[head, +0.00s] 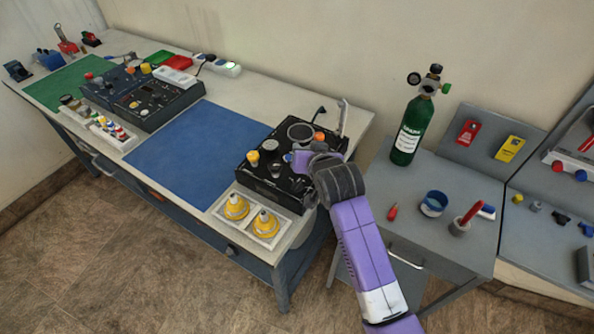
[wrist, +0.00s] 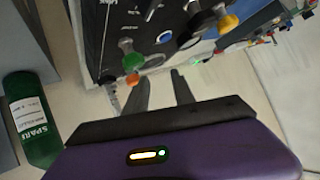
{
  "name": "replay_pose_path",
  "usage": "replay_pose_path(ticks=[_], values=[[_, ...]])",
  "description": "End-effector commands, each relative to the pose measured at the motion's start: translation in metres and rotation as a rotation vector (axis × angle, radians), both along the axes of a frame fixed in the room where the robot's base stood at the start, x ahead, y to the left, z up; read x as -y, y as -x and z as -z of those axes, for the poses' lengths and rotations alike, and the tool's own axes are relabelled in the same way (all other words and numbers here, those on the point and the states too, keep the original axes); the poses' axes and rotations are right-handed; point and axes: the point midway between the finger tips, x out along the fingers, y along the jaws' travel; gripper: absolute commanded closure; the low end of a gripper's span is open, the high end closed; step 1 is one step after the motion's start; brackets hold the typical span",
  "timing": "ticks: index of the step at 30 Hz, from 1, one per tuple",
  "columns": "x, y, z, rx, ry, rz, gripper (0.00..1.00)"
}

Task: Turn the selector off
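A black trainer panel (head: 262,183) with several knobs stands on the right end of the long bench. I cannot tell which of its controls is the selector. My gripper (head: 300,160) is at the panel's right side and hides part of its face. In the wrist view my gripper's two dark fingers (wrist: 160,82) are apart with nothing visible between them. They point toward the edge of the panel (wrist: 110,35). A green-grey knob (wrist: 130,60) with an orange knob (wrist: 133,79) below it is close to the left finger. A blue button (wrist: 164,37) lies farther in.
A green oxygen bottle (head: 409,132) stands upright on the grey side table (head: 440,170), right of my arm. A tray with two yellow cones (head: 264,223) sits in front of the panel. A blue mat (head: 195,155) lies clear to the left.

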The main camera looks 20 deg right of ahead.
Motion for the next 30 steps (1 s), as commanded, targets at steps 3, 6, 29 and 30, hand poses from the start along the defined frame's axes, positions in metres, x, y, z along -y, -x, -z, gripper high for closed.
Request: replay_pose_path(ticks=[3,6,29,30], values=[[-0.004,-0.032,-0.026,-0.109,-0.084,0.053,0.69],[-0.010,-0.050,-0.046,-0.215,-0.161,0.101,0.69],[-0.042,0.046,-0.019,-0.989,-0.421,0.498,0.69],[-0.041,0.046,-0.014,-0.989,-0.422,0.499,0.69]])
